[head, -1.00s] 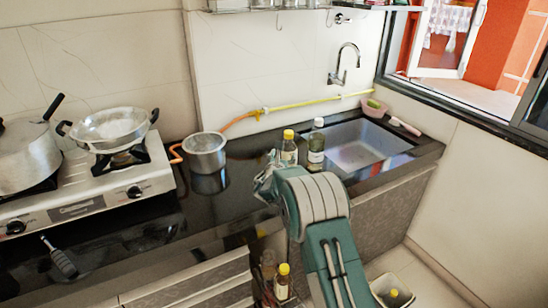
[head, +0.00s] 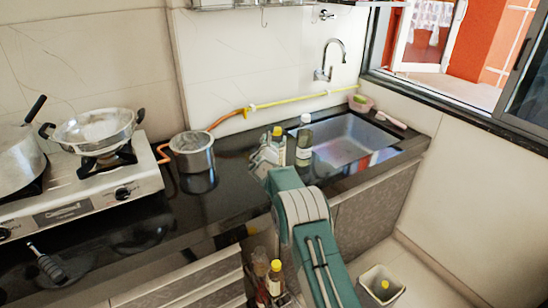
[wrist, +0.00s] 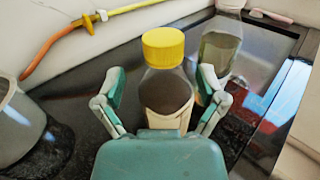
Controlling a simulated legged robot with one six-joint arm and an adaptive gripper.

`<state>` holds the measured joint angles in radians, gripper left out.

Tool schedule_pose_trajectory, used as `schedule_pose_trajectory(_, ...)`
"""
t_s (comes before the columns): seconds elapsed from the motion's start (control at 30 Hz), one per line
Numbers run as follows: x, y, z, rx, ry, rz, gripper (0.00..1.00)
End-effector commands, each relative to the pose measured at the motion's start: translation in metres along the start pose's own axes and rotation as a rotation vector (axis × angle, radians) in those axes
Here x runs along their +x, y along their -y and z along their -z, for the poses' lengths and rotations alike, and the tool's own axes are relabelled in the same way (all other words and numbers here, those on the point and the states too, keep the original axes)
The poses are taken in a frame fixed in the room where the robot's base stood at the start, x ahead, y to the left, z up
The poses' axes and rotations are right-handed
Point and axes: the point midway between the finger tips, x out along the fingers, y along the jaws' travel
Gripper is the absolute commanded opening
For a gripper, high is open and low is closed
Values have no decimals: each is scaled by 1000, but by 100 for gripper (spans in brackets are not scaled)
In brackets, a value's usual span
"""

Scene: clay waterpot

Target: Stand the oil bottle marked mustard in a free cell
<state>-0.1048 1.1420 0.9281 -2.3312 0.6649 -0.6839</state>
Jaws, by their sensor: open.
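A bottle with a yellow cap (head: 278,131) stands upright on the dark counter by the sink. In the wrist view this yellow-capped bottle (wrist: 164,92) has dark contents and a pale label below; I cannot read any marking. My gripper (head: 268,154) is at this bottle's left side in the head view. In the wrist view my gripper (wrist: 161,88) is open, with one finger on each side of the bottle; contact is unclear. In the head view, a holder (head: 268,298) low in front of the counter holds bottles, one yellow-capped (head: 274,279). Its cells are mostly hidden.
A clear bottle with a pale cap (head: 304,138) stands close to the right, near my right finger. The sink (head: 350,140) lies beyond it. A steel pot (head: 192,152) stands to the left. A bin (head: 381,287) on the floor holds something yellow-capped.

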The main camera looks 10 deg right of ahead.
Motion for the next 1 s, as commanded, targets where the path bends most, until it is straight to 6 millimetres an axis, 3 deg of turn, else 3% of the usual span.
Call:
schedule_pose_trajectory(0.3,22,0,0,-1,1,2,90)
schedule_pose_trajectory(0.63,24,-1,-1,-1,1,0,90)
schedule_pose_trajectory(0.83,25,0,-1,-1,0,1,1)
schedule_pose_trajectory(1.0,25,0,-3,0,4,1,0)
